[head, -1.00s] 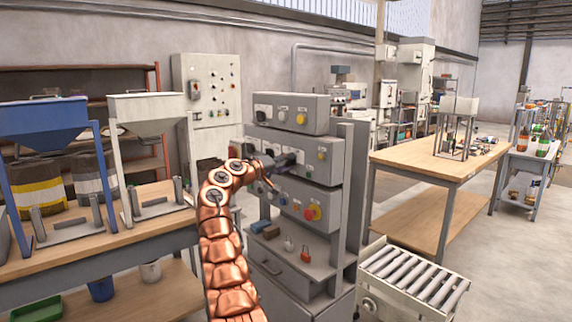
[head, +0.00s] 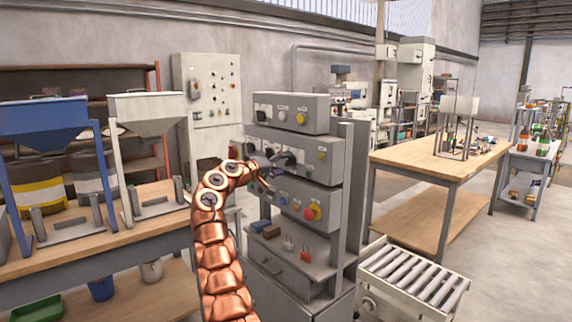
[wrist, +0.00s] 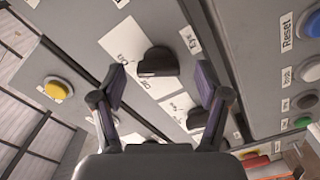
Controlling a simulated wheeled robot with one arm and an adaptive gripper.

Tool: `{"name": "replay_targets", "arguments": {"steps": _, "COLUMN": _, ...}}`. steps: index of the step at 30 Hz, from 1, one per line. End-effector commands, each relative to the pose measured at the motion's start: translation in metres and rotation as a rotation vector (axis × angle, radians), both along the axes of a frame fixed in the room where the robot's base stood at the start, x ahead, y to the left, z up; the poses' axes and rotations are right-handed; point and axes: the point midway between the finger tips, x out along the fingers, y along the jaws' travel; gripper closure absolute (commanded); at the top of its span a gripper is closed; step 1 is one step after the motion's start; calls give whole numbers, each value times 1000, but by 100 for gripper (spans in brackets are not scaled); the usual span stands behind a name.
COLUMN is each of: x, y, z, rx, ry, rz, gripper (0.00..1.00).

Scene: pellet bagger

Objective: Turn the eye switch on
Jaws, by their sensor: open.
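The eye switch is a black rotary knob (wrist: 158,62) on a white plate with "On" and "Off" marks, beside a small label that seems to read "Eye". The wrist view is tilted, so I cannot tell firmly which mark the knob points at. My gripper (wrist: 160,90) is open, its two fingers spread to either side of the knob in the picture; no contact is clear. In the head view my gripper (head: 272,168) is at the middle box (head: 325,170) of the grey control stack, partly covering its front.
A second dark knob (wrist: 197,118) sits close by one finger. A yellow button (wrist: 57,88) and a blue Reset button (wrist: 310,24) are on neighbouring panels. A lower box carries a red emergency button (head: 312,212). A roller conveyor (head: 415,280) stands at right.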

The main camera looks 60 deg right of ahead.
Motion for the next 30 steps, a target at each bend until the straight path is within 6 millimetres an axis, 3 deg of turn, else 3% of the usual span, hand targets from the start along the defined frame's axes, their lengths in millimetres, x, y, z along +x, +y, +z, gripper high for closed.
{"name": "replay_targets", "arguments": {"steps": 21, "x": 25, "y": 91, "z": 0, "rx": 1, "ry": -1, "rz": 1, "gripper": 25}}
{"name": "replay_targets", "arguments": {"steps": 30, "x": 27, "y": 100, "z": 0, "rx": 1, "ry": 0, "rz": -2, "gripper": 25}}
